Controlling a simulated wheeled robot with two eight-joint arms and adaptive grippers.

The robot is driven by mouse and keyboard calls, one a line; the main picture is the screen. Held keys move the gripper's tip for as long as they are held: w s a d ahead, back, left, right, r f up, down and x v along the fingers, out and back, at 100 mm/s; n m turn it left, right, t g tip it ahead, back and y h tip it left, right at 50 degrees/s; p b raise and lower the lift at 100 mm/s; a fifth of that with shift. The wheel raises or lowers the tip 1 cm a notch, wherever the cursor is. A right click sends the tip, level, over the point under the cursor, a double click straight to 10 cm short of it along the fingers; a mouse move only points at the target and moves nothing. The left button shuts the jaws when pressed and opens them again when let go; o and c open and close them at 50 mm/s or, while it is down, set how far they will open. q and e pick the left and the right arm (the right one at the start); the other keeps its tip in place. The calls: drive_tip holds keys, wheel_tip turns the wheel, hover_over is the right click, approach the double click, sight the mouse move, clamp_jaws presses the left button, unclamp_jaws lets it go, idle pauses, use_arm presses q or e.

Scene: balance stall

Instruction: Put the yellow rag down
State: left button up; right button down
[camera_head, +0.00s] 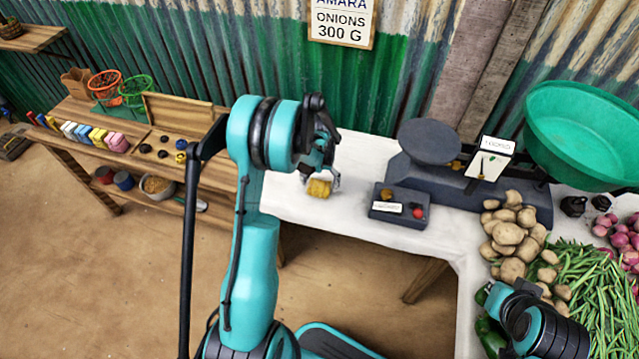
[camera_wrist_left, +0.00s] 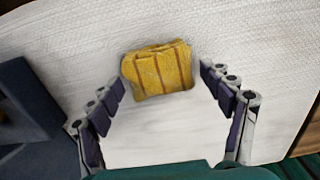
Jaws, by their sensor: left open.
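The yellow rag (camera_head: 319,188) is a small folded cloth with brown stripes. It lies on the white cloth of the table (camera_head: 352,160), near its left end. My left gripper (camera_head: 321,179) is over it with fingers spread. In the left wrist view the rag (camera_wrist_left: 158,70) shows between and just beyond the open fingertips, with gaps on both sides. Part of the rag's upper side is hidden by the gripper in the head view. Only a part of my right arm shows at the lower right; its fingers are not seen.
Right of the rag are a dark tray (camera_head: 399,222) with small items and a dark balance scale (camera_head: 430,142). Potatoes (camera_head: 508,236), green beans (camera_head: 580,285) and a green basin (camera_head: 585,135) fill the right side. A wooden bench (camera_head: 150,150) with colored blocks stands left.

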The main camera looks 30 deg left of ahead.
sight(320, 184)
use_arm(q)
wheel_tip(320, 184, up, 11)
drive_tip(key=p, duration=0.3)
drive_tip(key=s+d+r+m+t, duration=0.1)
drive_tip(key=s+d+r+t, duration=0.1)
drive_tip(key=s+d+r, duration=0.3)
drive_tip(key=s+d+r+t, duration=0.1)
drive_tip(key=s+d+r, duration=0.15)
drive_tip(key=r, duration=0.55)
drive_tip(key=s+d+r+m+t, duration=0.1)
drive_tip(key=s+d+t, duration=0.3)
drive_tip(key=s+d, duration=0.4)
drive_tip(key=s+r, duration=0.1)
drive_tip(key=s, duration=0.3)
drive_tip(key=shift+m, duration=0.3)
